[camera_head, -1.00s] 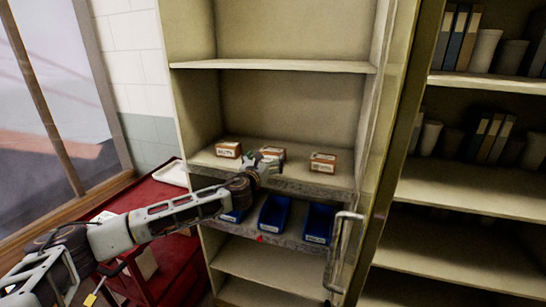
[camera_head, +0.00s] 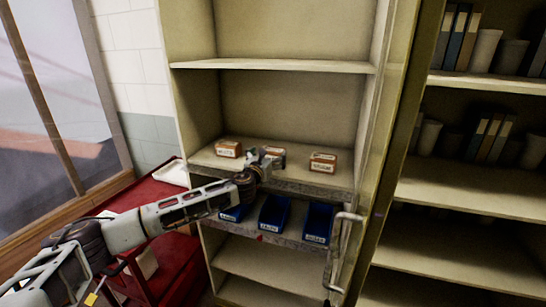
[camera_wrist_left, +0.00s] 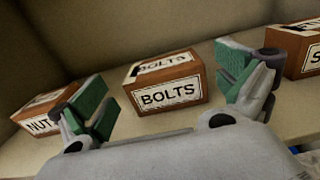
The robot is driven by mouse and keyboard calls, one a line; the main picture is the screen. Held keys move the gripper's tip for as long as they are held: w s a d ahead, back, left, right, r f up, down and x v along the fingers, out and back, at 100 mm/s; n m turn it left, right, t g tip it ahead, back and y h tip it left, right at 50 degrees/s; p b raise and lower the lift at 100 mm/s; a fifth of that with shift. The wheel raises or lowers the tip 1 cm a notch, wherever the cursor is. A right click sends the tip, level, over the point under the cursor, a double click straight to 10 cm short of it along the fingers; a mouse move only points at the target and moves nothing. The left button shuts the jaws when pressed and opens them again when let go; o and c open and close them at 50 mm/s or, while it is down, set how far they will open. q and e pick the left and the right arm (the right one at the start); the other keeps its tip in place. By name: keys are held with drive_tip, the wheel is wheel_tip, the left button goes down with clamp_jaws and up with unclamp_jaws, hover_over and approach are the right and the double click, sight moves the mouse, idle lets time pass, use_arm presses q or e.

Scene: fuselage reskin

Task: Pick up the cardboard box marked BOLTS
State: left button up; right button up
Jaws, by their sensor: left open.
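The cardboard box marked BOLTS (camera_wrist_left: 165,85) sits on the shelf in the left wrist view, its label facing me. My left gripper (camera_wrist_left: 172,90) is open, with one green-padded finger to the left of the box and one to the right. Neither finger visibly touches it. In the head view the BOLTS box (camera_head: 274,152) is the middle one of three and is partly hidden behind my left gripper (camera_head: 259,158). My right gripper is not in view.
A box marked NUTS (camera_wrist_left: 45,122) stands left of the BOLTS box, and another box (camera_head: 323,162) stands to its right. Blue bins (camera_head: 274,212) sit on the shelf below. The cabinet's side wall and handle (camera_head: 347,217) are at the right.

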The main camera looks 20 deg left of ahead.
sight(272, 150)
use_arm(q)
drive_tip(key=shift+w+d+f+p, duration=0.1)
drive_tip(key=shift+w+p, duration=0.2)
drive_tip(key=shift+w, duration=1.8)
drive_tip(key=shift+c, duration=0.4)
drive_tip(key=c, duration=1.2)
drive_tip(key=shift+o, duration=0.2)
drive_tip(key=shift+r, duration=0.25)
drive_tip(key=shift+r, duration=4.85)
